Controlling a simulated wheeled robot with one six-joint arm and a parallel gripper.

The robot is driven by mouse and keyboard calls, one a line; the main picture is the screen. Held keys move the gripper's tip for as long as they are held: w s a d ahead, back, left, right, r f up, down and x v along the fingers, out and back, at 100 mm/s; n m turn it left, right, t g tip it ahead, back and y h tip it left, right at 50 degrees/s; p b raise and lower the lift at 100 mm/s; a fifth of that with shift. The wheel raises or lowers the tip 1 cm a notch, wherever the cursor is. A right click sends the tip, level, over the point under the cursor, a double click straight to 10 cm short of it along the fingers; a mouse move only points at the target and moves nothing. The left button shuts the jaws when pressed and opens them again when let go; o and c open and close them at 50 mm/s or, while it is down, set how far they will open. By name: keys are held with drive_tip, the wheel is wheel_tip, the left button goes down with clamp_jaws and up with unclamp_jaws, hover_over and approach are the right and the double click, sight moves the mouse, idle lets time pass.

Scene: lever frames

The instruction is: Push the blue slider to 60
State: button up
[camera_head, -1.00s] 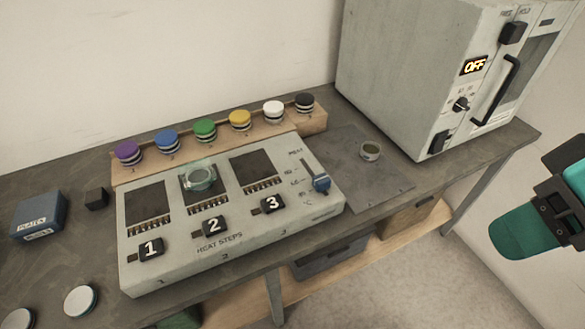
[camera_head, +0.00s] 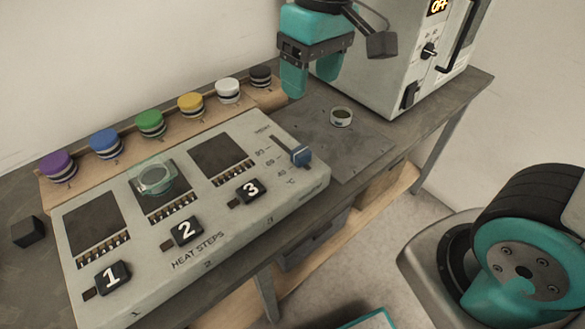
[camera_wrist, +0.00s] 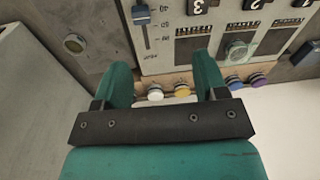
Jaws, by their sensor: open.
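The blue slider (camera_head: 300,155) sits on the right part of the grey HEAT STEPS panel (camera_head: 215,268), at the near end of its dark track. In the wrist view the blue slider (camera_wrist: 141,15) is at the top, beside the 40 mark; further marks run along the track away from it. My gripper (camera_head: 311,75) is open and empty, pointing down above the back of the bench, beyond the panel's far right corner. It is apart from the slider. In the wrist view my gripper's fingers (camera_wrist: 162,72) are spread, with the slider beyond them.
A grey oven (camera_head: 395,60) showing OFF stands at the back right. A small round tin (camera_head: 341,116) lies on a plate right of the panel. Coloured knobs, including a white one (camera_head: 228,90), line a wooden rail behind the panel. A dark cube (camera_head: 28,231) is at left.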

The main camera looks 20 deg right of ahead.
drive_tip(key=m+h+b, duration=0.1)
drive_tip(key=b, duration=0.1)
approach(301, 151)
wheel_tip(301, 151, down, 10)
drive_tip(key=shift+w+a+f+b, duration=0.1)
drive_tip(key=shift+f+b, duration=0.1)
drive_tip(key=shift+b, duration=0.1)
